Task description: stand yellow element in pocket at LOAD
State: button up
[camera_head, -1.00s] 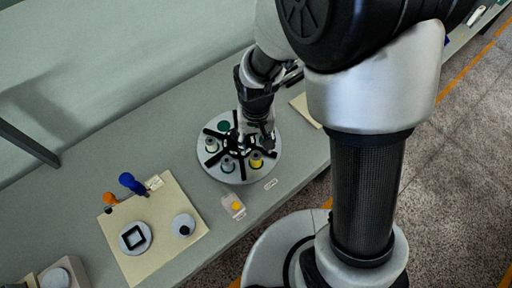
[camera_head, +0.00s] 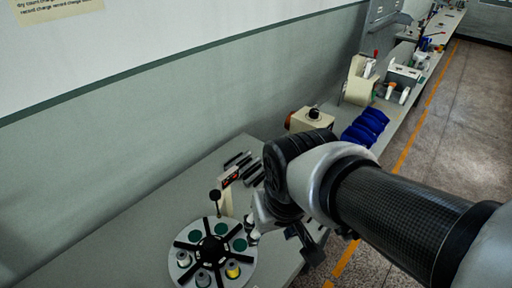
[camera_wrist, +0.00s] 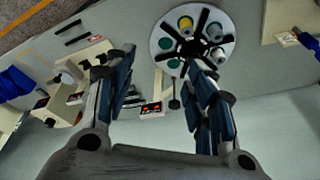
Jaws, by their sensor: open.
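The yellow element (camera_head: 233,271) stands in the round spindle plate (camera_head: 248,272), at the plate's near right. In the wrist view the yellow element (camera_wrist: 186,25) is near the top of the plate. Grey-white spools (camera_head: 203,280) stand beside it, and green round spots mark other places around the black spokes. My gripper (camera_head: 280,228) is beyond the plate's right side, partly hidden by my arm. In the wrist view my gripper (camera_wrist: 160,62) has its fingers wide apart with nothing between them. I cannot read a LOAD label in the current views.
A post with a red-lit display (camera_head: 228,181) stands behind the plate, with dark bars beside it. A cream device (camera_head: 311,120) and blue bins (camera_head: 365,128) are farther along the bench. The wall runs behind the bench; the floor is at the right.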

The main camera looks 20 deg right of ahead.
jog(key=s+d+r+t, duration=0.1)
jog(key=s+d+r, duration=0.1)
jog(key=s, duration=0.4)
jog(key=shift+d+r, duration=0.3)
jog(key=shift+r, duration=0.4)
notch_tip(320, 180, down, 4)
jog(key=b, duration=0.4)
jog(key=shift+f, duration=0.25)
jog(key=shift+a, duration=0.1)
